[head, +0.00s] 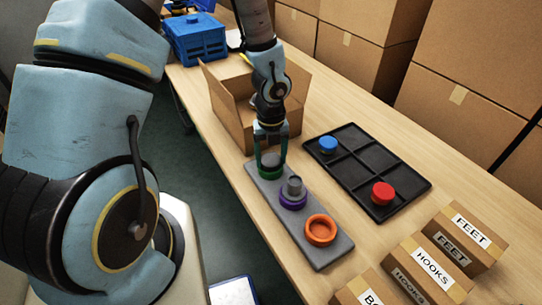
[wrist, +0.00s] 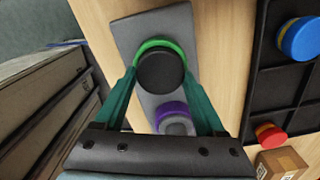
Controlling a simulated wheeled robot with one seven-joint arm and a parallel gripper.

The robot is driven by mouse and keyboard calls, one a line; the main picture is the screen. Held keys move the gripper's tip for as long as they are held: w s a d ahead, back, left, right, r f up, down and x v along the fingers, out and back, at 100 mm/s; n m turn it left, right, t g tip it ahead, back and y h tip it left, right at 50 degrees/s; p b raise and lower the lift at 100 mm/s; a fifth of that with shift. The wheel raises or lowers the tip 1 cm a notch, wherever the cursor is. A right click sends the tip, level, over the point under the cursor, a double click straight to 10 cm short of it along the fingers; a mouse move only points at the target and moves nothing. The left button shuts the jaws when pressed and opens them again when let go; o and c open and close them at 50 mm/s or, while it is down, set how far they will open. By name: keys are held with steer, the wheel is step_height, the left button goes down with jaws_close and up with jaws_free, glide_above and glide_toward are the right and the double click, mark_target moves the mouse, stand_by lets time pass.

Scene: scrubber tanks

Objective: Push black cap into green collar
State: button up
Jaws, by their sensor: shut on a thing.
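The black cap (wrist: 161,72) is between the fingers of my gripper (wrist: 161,78), which is shut on it. In the wrist view the cap lies over the green collar (wrist: 154,43), whose rim shows along the cap's far side. I cannot tell how deep the cap sits. In the head view my gripper (head: 270,150) points down at the far end of the grey board (head: 326,254). The green collar (head: 270,171) shows below the fingers there, and the cap is mostly hidden.
The purple collar (head: 292,201) with a grey cap and the empty orange collar (head: 321,230) are on the same board. A black tray (head: 368,160) holds a blue cap (head: 327,144) and a red cap (head: 382,192). An open cardboard box (head: 232,112) stands behind my gripper.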

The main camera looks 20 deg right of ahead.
steer(key=o, duration=1.4)
steer(key=shift+r, duration=0.15)
step_height(320, 180, up, 7)
steer(key=p, duration=0.7)
stand_by(0.4)
